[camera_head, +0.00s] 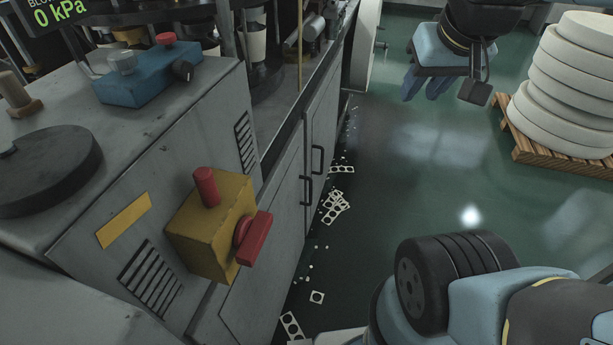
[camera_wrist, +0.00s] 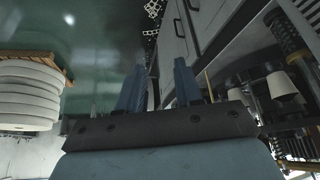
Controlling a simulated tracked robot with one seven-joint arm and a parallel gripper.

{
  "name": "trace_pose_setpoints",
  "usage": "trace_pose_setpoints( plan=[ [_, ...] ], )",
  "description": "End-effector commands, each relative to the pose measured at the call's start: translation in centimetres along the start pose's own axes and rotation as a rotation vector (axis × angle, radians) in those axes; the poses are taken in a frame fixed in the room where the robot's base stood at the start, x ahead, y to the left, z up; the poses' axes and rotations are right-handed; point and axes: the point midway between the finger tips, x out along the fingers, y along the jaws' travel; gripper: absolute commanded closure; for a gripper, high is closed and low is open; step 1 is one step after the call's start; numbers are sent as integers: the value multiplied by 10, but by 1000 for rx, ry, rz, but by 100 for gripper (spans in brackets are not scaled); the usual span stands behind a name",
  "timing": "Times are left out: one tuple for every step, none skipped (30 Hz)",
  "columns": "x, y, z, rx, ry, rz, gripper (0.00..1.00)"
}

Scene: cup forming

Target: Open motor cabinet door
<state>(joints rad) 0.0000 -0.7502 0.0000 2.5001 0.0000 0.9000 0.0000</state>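Two grey cabinet doors form the side of the machine in the head view: a nearer door (camera_head: 268,235) and a farther door (camera_head: 323,110). Each has a black vertical handle, the nearer handle (camera_head: 306,190) and the farther handle (camera_head: 318,160), close together at the seam. Both doors look shut. I cannot tell which one is the motor cabinet's. My gripper (camera_head: 421,92) hangs above the floor, right of the doors and apart from them. In the wrist view its two blue fingers (camera_wrist: 159,68) are spread with nothing between them. The doors (camera_wrist: 203,18) also show there, with a handle (camera_wrist: 179,27).
A yellow box with red knobs (camera_head: 212,225) juts from the machine's near side. White scraps (camera_head: 335,205) litter the floor along the doors. A pallet (camera_head: 560,158) with stacked white rolls (camera_head: 565,85) stands at the right. The green floor between is clear.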

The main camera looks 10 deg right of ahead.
Motion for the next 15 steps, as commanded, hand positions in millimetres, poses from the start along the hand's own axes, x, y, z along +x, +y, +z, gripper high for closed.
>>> trace_pose_setpoints(
  plan=[
    [0,0,0,0,0,0,65],
    [0,0,0,0,0,0,65],
    [0,0,0,0,0,0,65],
    [0,0,0,0,0,0,65],
    [0,0,0,0,0,0,65],
    [0,0,-1,2,-3,-1,65],
    [1,0,-1,4,-6,-1,65],
    [2,0,-2,6,-11,-2,65],
    [4,-1,-4,12,-21,-5,65],
    [6,-1,-6,18,-31,-7,65],
    [9,-2,-7,25,-43,-10,65],
    [14,-3,-10,37,-64,-13,65],
    [18,-4,-13,47,-80,-18,65],
    [22,-5,-15,58,-100,-22,65],
    [29,-6,-19,73,-126,-29,65]
  ],
)
